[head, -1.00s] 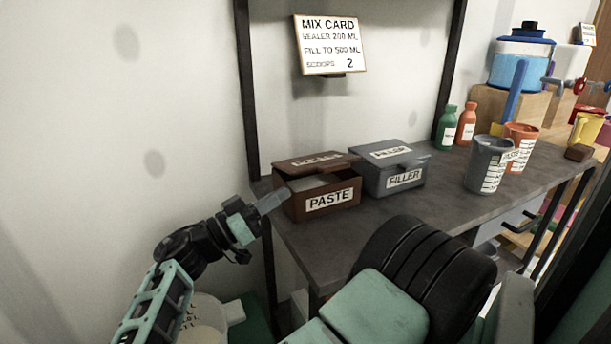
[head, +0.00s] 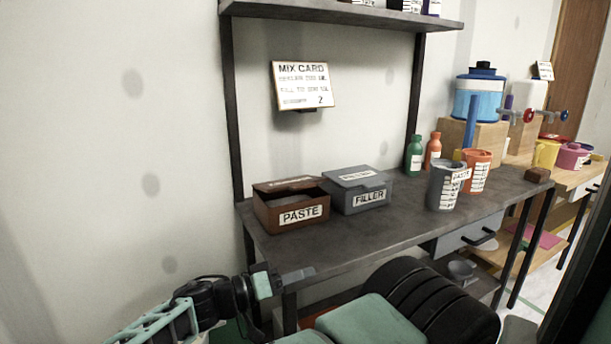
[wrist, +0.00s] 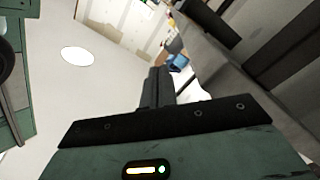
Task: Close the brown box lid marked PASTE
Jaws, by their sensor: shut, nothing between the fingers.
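The brown box marked PASTE (head: 292,219) stands on the left end of the grey bench. Its brown lid (head: 288,184) looks partly raised, tilted up at the back, with a pale inside showing under it. My gripper (head: 299,274) is below and in front of the box, near the bench's front left edge, apart from the lid. Its fingers are together and empty. In the wrist view the dark fingers (wrist: 157,88) point toward the room, and the box cannot be made out there.
A grey FILLER box (head: 360,196) stands close at the right of the PASTE box. Grey and orange cups (head: 447,186) and bottles stand farther right on the bench (head: 340,238). A dark post (head: 233,120) rises behind the box, and a shelf (head: 340,12) is above.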

